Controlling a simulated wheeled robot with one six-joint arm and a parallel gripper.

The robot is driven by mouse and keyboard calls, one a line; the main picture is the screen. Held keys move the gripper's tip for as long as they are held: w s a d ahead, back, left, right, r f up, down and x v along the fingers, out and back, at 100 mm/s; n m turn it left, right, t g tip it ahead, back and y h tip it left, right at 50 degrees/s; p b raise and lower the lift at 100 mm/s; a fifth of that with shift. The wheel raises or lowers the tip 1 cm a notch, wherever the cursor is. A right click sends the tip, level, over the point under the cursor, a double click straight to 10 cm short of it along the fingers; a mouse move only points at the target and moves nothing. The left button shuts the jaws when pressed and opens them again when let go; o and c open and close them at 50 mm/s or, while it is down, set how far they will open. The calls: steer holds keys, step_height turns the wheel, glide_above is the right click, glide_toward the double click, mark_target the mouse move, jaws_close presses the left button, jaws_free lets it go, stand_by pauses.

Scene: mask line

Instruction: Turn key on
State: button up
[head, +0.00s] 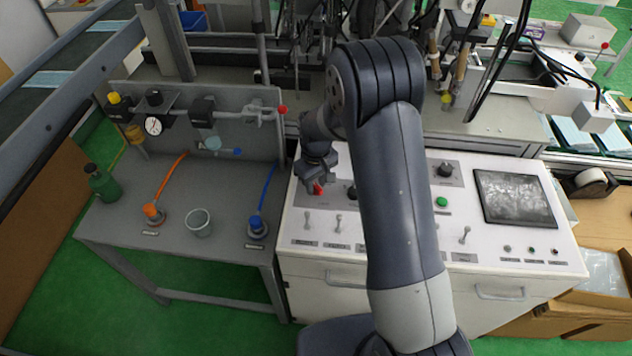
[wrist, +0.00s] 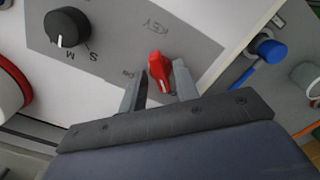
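The red key knob (wrist: 158,70) sits on a grey plate (wrist: 200,50) marked KEY, with small lettering, perhaps ON, at its left in the wrist view. My gripper (wrist: 161,75) is open, with one finger on each side of the knob. Small gaps seem to show between the fingers and the knob; I cannot tell whether either finger touches it. In the head view the red knob (head: 319,188) shows just below my gripper (head: 314,182) at the left part of the white control panel (head: 300,222). My arm covers the panel's middle.
A black selector knob (wrist: 67,27) is beside the key on the same plate. Toggle switches (head: 337,222), a green button (head: 441,202) and a dark screen (head: 513,197) are on the panel. A grey bench (head: 120,225) with blue and orange hoses stands left.

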steer(key=c, duration=0.6)
steer(key=shift+m, duration=0.3)
steer(key=m+b, duration=0.2)
steer(key=shift+f+m, duration=0.1)
steer(key=shift+m, duration=0.3)
steer(key=m+b, duration=0.2)
steer(key=m, duration=0.2)
steer(key=m+b, duration=0.1)
steer(key=m, duration=0.4)
steer(key=shift+m, duration=0.4)
steer(key=m+b, duration=0.1)
steer(key=m, duration=0.3)
steer(key=shift+m, duration=0.3)
